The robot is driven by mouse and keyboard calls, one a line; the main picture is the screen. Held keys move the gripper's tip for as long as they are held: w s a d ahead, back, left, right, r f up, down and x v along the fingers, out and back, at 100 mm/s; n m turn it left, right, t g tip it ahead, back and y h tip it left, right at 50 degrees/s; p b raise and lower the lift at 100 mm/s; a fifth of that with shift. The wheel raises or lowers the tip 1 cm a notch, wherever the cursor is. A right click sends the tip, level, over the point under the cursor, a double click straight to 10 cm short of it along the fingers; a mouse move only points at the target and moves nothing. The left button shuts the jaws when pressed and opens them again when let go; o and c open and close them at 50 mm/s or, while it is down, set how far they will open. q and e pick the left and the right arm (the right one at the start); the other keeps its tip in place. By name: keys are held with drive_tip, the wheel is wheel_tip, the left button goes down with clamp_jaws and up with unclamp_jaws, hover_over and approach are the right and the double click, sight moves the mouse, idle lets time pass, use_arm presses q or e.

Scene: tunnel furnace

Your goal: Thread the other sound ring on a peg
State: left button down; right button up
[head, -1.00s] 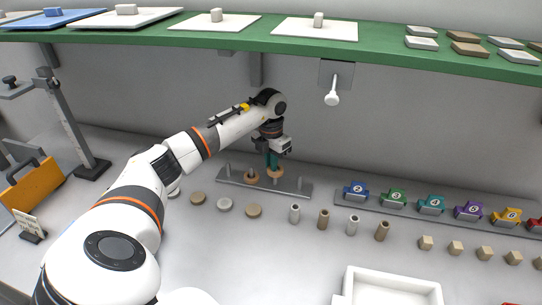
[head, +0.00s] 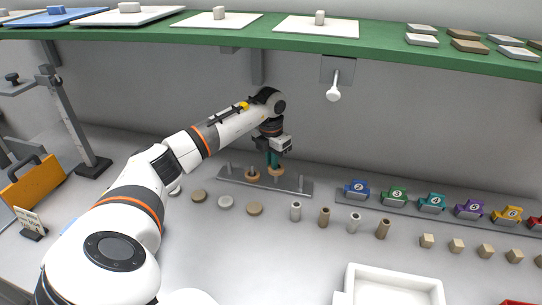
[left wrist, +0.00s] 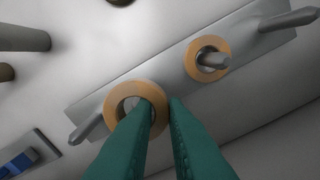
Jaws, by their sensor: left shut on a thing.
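My left gripper (head: 275,160) has green fingers and is shut on an orange-tan ring (head: 277,170) over the grey peg rack (head: 305,188). In the left wrist view this ring (left wrist: 109,101) is pinched at its rim between the two fingers (left wrist: 162,108). It lines up with a peg, but the fingers partly hide its hole, so I cannot tell how far around the peg it is. Another orange-tan ring (left wrist: 192,62) sits around the neighbouring peg (left wrist: 214,61). The outer pegs are bare, one at each end (head: 229,168) (head: 300,182). My right gripper is not in view.
Numbered coloured blocks (head: 394,195) stand on a rail to the right. A white tray (head: 350,288) is at the front. A green shelf (head: 390,50) hangs above.

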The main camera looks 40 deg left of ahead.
use_arm(q)
drive_tip(key=shift+s+d+f+g, duration=0.15)
drive_tip(key=shift+s+d+f, duration=0.1)
drive_tip(key=shift+f, duration=0.35)
drive_tip(key=shift+s+d+f+g, duration=0.1)
drive_tip(key=shift+s+f+g, duration=0.1)
drive_tip(key=shift+f, duration=0.4)
drive_tip(key=c, duration=1.5)
unclamp_jaws()
drive_tip(key=shift+c, duration=0.2)
drive_tip(key=shift+o, duration=0.9)
drive_tip(key=shift+a+f, duration=0.1)
drive_tip(key=shift+a, duration=0.05)
drive_tip(key=r, duration=0.1)
drive_tip(key=w+r, duration=0.1)
drive_tip(key=r, duration=0.2)
drive_tip(key=shift+w+a+r+b, duration=0.15)
drive_tip(key=shift+a+r+b, duration=0.15)
drive_tip(key=shift+b, duration=0.1)
wheel_tip(320, 180, up, 10)
drive_tip(key=s, duration=0.1)
drive_tip(key=shift+a, duration=0.2)
